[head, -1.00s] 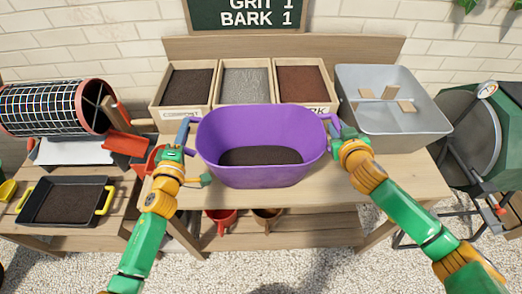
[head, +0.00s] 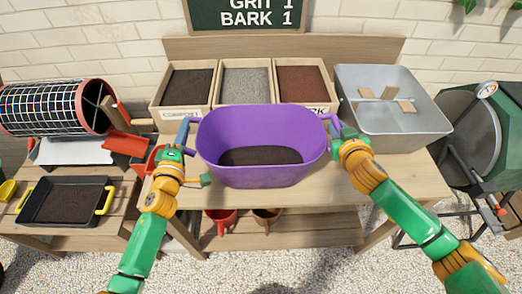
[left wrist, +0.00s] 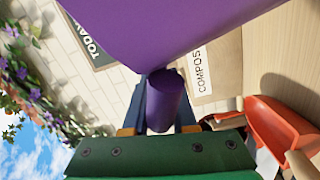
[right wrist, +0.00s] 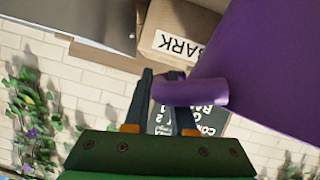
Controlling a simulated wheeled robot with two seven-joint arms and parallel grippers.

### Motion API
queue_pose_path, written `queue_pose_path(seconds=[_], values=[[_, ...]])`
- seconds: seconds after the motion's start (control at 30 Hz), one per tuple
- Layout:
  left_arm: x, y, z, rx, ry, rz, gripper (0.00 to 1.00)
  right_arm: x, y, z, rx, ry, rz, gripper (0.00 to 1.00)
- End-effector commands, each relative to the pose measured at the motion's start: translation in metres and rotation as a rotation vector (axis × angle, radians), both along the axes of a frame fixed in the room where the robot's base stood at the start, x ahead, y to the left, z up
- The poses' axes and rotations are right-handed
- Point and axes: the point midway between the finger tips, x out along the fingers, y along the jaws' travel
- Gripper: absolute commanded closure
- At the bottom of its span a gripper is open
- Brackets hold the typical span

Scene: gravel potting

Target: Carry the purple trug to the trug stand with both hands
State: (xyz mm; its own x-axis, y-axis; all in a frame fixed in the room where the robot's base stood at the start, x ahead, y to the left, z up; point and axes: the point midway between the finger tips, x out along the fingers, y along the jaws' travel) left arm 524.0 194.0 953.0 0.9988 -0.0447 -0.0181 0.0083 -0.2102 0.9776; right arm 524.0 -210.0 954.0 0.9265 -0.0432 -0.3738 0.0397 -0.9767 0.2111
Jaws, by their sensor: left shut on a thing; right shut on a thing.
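The purple trug (head: 262,170) is upright in the middle of the head view, with dark soil in its bottom. My left gripper (head: 186,128) is shut on the trug's left handle, which shows between the fingers in the left wrist view (left wrist: 168,100). My right gripper (head: 330,125) is shut on the right handle, which shows between the fingers in the right wrist view (right wrist: 188,93). The trug is over the wooden bench, in front of the bins; I cannot tell whether its base touches the bench top. I cannot make out the trug stand.
Wooden bins of compost (head: 186,88), grit (head: 246,82) and bark (head: 303,84) stand behind the trug. A grey metal tub (head: 400,125) is at the right, with a green drum (head: 468,135) beyond. A mesh sieve drum (head: 50,107) and a black tray (head: 38,217) are at the left.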

Motion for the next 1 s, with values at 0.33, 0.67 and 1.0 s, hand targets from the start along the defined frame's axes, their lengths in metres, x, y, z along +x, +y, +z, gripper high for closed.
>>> queue_pose_path(seconds=[0.33, 0.67, 1.0], values=[[0.0, 0.0, 0.004, -0.002, -0.004, 0.0, 1.0, 0.0, 0.001, 0.003, 0.001, -0.002, 0.002, 1.0], [0.0, 0.0, 0.047, -0.002, -0.003, -0.001, 1.0, 0.0, 0.001, 0.046, 0.001, -0.003, 0.002, 1.0], [0.0, 0.0, 0.051, -0.002, -0.002, 0.0, 1.0, 0.0, 0.001, 0.051, 0.001, -0.003, 0.002, 1.0]])
